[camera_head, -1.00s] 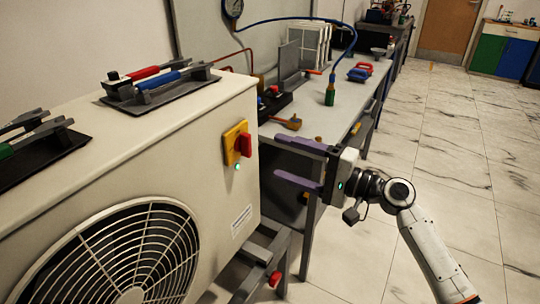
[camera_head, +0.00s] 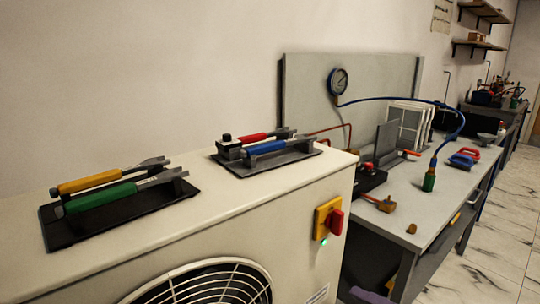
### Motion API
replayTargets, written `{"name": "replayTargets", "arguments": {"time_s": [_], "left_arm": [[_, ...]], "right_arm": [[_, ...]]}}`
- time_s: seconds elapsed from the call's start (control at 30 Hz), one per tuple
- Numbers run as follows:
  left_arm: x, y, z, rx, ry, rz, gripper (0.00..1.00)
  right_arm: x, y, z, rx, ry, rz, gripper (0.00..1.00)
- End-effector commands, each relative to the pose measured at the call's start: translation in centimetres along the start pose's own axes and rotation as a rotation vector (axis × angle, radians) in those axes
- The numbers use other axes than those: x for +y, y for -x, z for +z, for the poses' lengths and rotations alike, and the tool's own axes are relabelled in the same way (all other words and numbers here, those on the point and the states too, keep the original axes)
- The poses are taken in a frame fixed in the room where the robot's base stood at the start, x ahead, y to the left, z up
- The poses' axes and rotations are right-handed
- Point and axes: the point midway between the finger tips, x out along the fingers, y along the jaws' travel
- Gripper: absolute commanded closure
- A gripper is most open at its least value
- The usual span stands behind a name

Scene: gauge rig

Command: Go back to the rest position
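My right gripper (camera_head: 368,296) shows only at the bottom edge of the head view, as a bit of purple finger. It is beside the front right corner of the white fan unit (camera_head: 250,205), below its top. The rest of it is cut off, so its opening cannot be judged. My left gripper is not in view.
On the unit's top lie a black tray (camera_head: 62,232) with yellow- and green-handled tools and another tray (camera_head: 290,158) with red- and blue-handled tools. A yellow and red switch (camera_head: 328,217) sticks out of its front. The grey workbench (camera_head: 425,208) behind holds a gauge hose and other items. Floor is open at right.

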Motion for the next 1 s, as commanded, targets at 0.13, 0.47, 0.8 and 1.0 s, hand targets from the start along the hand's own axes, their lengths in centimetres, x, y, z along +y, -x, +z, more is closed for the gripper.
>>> {"name": "replayTargets", "arguments": {"time_s": [0.13,0.47,0.8,1.0], "left_arm": [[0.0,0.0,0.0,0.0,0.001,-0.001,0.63],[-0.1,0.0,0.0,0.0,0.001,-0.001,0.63],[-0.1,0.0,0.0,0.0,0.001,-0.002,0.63],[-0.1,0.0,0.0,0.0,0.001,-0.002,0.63]], "right_arm": [[9.0,1.3,8.0,-0.027,0.264,0.225,0.31],[17.8,7.8,21.3,-0.179,0.877,0.496,0.31],[18.4,9.4,23.7,-0.222,1.024,0.527,0.31],[18.4,9.4,23.7,-0.222,1.024,0.527,0.31]]}}
